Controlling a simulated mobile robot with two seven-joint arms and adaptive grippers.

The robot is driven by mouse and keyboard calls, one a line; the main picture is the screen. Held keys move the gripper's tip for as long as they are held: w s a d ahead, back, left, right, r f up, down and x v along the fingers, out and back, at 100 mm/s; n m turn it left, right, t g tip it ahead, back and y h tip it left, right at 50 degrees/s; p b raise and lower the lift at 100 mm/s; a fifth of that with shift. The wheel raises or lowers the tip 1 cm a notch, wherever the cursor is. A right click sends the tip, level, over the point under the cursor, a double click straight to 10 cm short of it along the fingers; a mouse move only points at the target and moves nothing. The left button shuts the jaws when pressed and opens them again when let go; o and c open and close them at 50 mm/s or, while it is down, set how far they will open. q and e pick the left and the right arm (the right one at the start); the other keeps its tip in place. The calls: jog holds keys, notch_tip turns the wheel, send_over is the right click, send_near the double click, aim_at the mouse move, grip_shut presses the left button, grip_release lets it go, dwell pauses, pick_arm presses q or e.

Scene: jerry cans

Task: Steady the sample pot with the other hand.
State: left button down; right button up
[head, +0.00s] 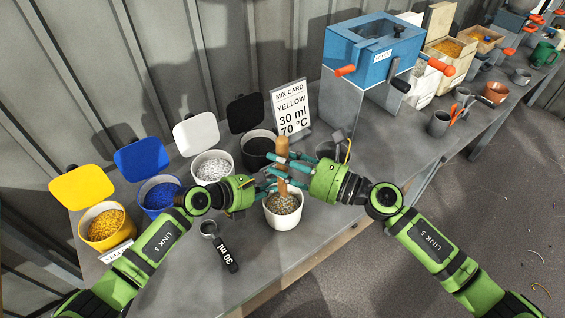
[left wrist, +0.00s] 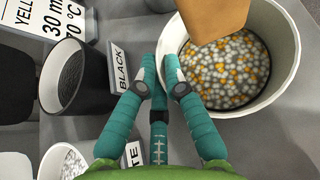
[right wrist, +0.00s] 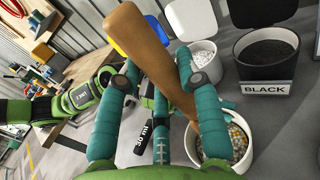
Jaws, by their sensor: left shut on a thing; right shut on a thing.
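The sample pot (head: 284,217) is a white pot holding mixed grey, white and yellow granules. It stands upright on the bench; its open top also shows in the left wrist view (left wrist: 288,72). My left gripper (head: 268,188) is shut on the pot's rim at its left side; the fingertips (left wrist: 160,68) meet at the wall. My right gripper (head: 285,167) is shut on a wooden stirring stick (head: 282,148) above the pot. The stick (right wrist: 150,45) slants down into the granules, and its lower end is hidden. The right fingers (right wrist: 162,68) sit either side of it.
Pots of yellow (head: 103,225), blue (head: 160,195), white (head: 212,167) and black (head: 259,150) granules line the back. A 30 ml scoop (head: 222,248) lies left of the sample pot. A mix card (head: 290,110) and a blue-topped machine (head: 370,50) stand behind.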

aim_at(286, 151)
pick_arm(q)
jog(key=shift+s+f, duration=0.3)
jog(key=shift+f, duration=0.2)
pick_arm(e)
jog(key=shift+r, duration=1.95)
jog(key=s+d+r, duration=0.4)
jog(key=s+d, duration=0.1)
jog(key=s, duration=0.1)
jog(key=shift+s, duration=0.2)
pick_arm(q)
jog(key=c, duration=1.3)
grip_release()
jog(key=shift+w, duration=0.1)
jog(key=shift+o, duration=0.2)
jog(key=shift+w+r, duration=0.15)
jog(key=shift+r, duration=0.05)
pick_arm(e)
jog(key=shift+w, duration=0.15)
pick_arm(q)
jog(key=v, duration=1.2)
